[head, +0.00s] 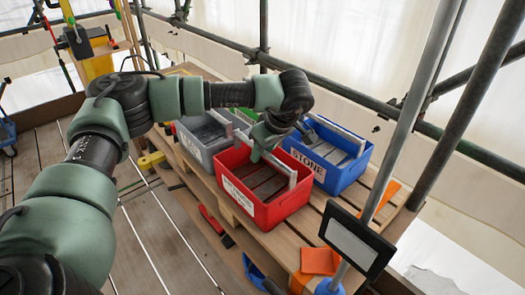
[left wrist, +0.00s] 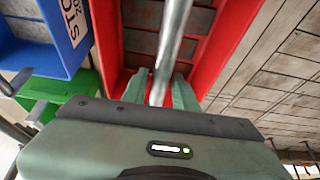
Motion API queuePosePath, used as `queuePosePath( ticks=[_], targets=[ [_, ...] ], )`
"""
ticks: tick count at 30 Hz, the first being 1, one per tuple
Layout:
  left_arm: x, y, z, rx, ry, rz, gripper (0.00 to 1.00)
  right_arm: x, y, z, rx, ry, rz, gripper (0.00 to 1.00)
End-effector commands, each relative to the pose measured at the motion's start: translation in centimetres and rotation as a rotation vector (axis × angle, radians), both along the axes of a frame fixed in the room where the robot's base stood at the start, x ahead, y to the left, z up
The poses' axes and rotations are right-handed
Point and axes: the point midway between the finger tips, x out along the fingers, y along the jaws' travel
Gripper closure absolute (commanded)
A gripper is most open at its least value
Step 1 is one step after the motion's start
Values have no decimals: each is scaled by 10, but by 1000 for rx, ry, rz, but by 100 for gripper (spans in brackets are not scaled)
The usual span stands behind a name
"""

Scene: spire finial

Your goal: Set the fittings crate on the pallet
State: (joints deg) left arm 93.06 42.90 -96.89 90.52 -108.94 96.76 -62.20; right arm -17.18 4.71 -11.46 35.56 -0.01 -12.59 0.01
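A red open crate (head: 280,211) with a pale bar handle and a white label I cannot read fully is in the middle of the head view. I take it for the fittings crate. My left gripper (head: 264,152) points down at its handle. In the left wrist view the bar (left wrist: 172,40) runs between the two fingers (left wrist: 161,90), which lie close along both sides, so the gripper looks shut on it. The red crate (left wrist: 222,45) fills the middle there. It is over slatted pallet boards (head: 311,240); whether it touches them is hidden. My right gripper is out of view.
A blue crate labelled STONE (head: 335,175) stands close behind right, a grey crate (head: 197,147) behind left, a green crate (head: 243,117) farther back. A scaffold pole (head: 403,120) and a black-framed panel (head: 352,240) stand at right. Orange pieces (head: 318,261) lie in front.

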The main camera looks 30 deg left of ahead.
Motion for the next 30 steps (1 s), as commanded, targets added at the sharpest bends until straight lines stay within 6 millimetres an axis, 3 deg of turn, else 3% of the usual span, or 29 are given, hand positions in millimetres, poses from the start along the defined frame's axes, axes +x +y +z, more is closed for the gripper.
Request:
queuePosePath(
  ticks=[14, 30],
  targets=[
    [0, -4, 9, 0, -2, -1, 60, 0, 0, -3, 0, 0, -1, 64],
    [-14, -43, 100, -1, -2, -1, 60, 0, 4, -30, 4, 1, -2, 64]
  ],
)
